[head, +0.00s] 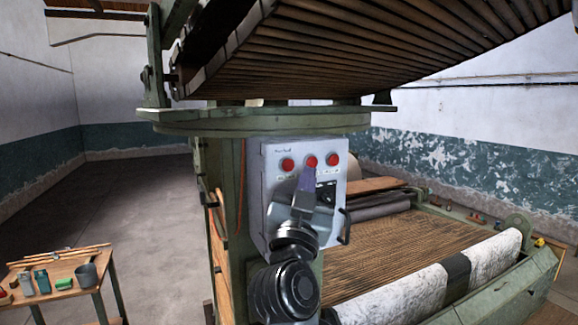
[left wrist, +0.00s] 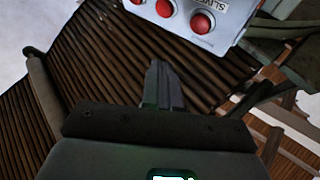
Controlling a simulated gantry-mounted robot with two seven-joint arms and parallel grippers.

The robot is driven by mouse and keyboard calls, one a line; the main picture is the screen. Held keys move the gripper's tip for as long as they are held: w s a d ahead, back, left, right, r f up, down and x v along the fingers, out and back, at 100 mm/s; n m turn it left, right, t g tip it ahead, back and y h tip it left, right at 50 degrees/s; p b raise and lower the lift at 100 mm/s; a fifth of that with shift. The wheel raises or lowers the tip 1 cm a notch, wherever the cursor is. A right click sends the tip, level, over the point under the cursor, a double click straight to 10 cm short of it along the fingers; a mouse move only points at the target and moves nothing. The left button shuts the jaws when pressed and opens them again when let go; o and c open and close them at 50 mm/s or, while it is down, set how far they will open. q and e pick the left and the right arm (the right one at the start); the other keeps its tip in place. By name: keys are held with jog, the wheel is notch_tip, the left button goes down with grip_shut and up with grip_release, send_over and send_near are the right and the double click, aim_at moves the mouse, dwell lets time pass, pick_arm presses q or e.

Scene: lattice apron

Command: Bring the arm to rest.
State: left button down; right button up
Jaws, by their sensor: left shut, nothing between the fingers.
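My left gripper (head: 306,180) is in the middle of the head view, in front of a pale grey control box (head: 274,178) with three red buttons (head: 312,161). Its fingers are shut with nothing between them. They point up and overlap the box just below the middle button; whether they touch it I cannot tell. In the left wrist view, the shut fingers (left wrist: 161,85) stand in front of brown slats, and the box (left wrist: 182,31) shows at the top, beyond the fingertips. The lower part of the box is partly hidden by my arm. My right gripper is in neither view.
The box hangs on a green machine post (head: 229,215). A slatted lattice (head: 370,45) slopes overhead, and another slatted bed (head: 395,250) lies at right with a white roll (head: 390,297). A small wooden table (head: 65,270) with tins stands at lower left. Floor at left is clear.

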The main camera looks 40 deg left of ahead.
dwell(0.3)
pick_arm(q)
jog(key=w+f+m+g+h, duration=0.2)
jog(key=w+f+m+h, duration=0.15)
jog(key=f, duration=1.55)
jog(key=s+d+f+m+g+h, duration=0.1)
jog(key=s+f+m+g+h, duration=0.15)
jog(key=f, duration=0.85)
jog(key=s+d+f+m+g+h, duration=0.1)
jog(key=s+f+g+h, duration=0.15)
jog(key=f, duration=0.85)
jog(key=s+d+f+g+h+p, duration=0.1)
jog(key=s+d+f+g+h, duration=0.3)
jog(key=s+f, duration=0.9)
jog(key=s+d+f+g, duration=0.2)
jog(key=s, duration=0.4)
jog(key=s+d+f+n+g, duration=0.1)
jog(key=s+d+f+g, duration=0.2)
jog(key=s, duration=0.3)
jog(key=shift+d+n+g, duration=0.25)
jog(key=shift+n+g, duration=0.05)
jog(key=shift+s, duration=0.1)
